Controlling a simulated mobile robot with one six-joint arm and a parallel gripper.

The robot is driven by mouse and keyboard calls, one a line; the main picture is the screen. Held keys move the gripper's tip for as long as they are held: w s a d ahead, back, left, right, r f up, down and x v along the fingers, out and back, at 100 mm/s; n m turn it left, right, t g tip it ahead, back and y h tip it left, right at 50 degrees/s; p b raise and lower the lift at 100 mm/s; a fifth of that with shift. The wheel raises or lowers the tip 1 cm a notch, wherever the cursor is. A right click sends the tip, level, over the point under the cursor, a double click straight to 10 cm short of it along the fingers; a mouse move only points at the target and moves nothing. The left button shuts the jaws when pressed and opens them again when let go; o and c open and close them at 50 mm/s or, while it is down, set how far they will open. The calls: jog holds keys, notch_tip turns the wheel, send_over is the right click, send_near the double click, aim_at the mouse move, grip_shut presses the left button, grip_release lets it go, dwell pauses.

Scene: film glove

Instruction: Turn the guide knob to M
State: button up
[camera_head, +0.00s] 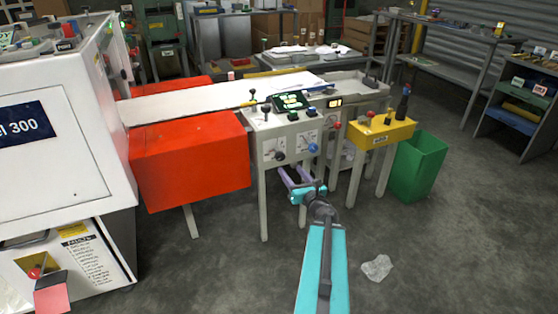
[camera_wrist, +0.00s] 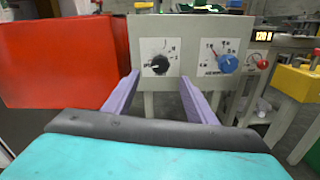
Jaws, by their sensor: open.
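A grey control panel (camera_head: 292,142) carries two knobs on white dial plates. The black knob (camera_head: 280,156) is on the left plate; in the wrist view it (camera_wrist: 160,66) shows between my fingers, farther off. The blue knob (camera_head: 313,148) is on the right plate; in the wrist view it (camera_wrist: 228,63) lies to the right of my right finger. The small dial lettering is too blurred to tell surely which knob is the guide knob. My gripper (camera_head: 291,178) is open and empty, below and in front of the panel. Its purple fingers (camera_wrist: 160,80) point at the panel.
A large red-orange housing (camera_head: 190,160) stands left of the panel. A small red knob (camera_wrist: 263,64) is right of the blue one. A yellow box (camera_head: 381,131) on legs and a green bin (camera_head: 418,165) stand to the right. Crumpled clear plastic (camera_head: 377,268) lies on the floor.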

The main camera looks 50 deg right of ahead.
aim_at(281, 158)
jog(key=shift+w+d+f+b, duration=0.15)
jog(key=shift+w+b, duration=0.15)
jog(key=shift+b, duration=0.5)
jog(key=shift+w+d+r+b, duration=0.1)
jog(key=shift+w+b, duration=0.2)
jog(key=shift+b, duration=0.5)
jog(key=b, duration=0.3)
jog(key=w+b, duration=0.1)
jog(key=b, duration=0.2)
jog(key=shift+w+d+f, duration=0.2)
jog(key=shift+d, duration=0.05)
jog(key=b, duration=0.3)
jog(key=w+b, duration=0.1)
jog(key=b, duration=0.3)
jog(key=shift+d+r, duration=0.15)
jog(key=shift+d, duration=0.1)
jog(key=shift+b+x, duration=1.1)
jog(key=shift+x, duration=3.1)
jog(key=shift+r, duration=0.15)
jog(key=c, duration=0.9)
jog(key=shift+a, duration=0.25)
jog(key=shift+c, duration=0.7)
jog(key=shift+d, duration=0.15)
